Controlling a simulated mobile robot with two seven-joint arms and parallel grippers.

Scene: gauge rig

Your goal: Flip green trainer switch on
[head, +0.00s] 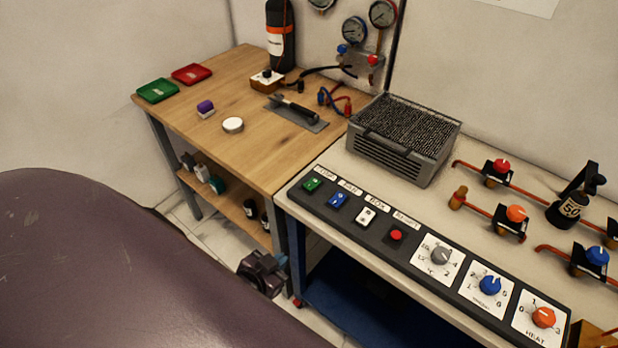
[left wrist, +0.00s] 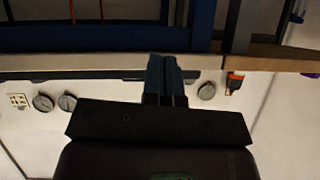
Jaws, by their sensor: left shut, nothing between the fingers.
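The green trainer switch (head: 312,184) is at the left end of the dark control strip (head: 341,218) along the front edge of the pale bench. Its label sits just behind it. I cannot tell which way its rocker is set. My left gripper (head: 269,272) is low in front of the benches, below and to the left of the switch, apart from it. In the left wrist view its two fingers (left wrist: 166,80) are closed together with nothing between them. The switch does not show clearly in that view. My right gripper is not in view.
Three dials follow to the right. A grey vented box (head: 404,138) stands behind the strip. The wooden bench (head: 262,165) adjoins on the left.

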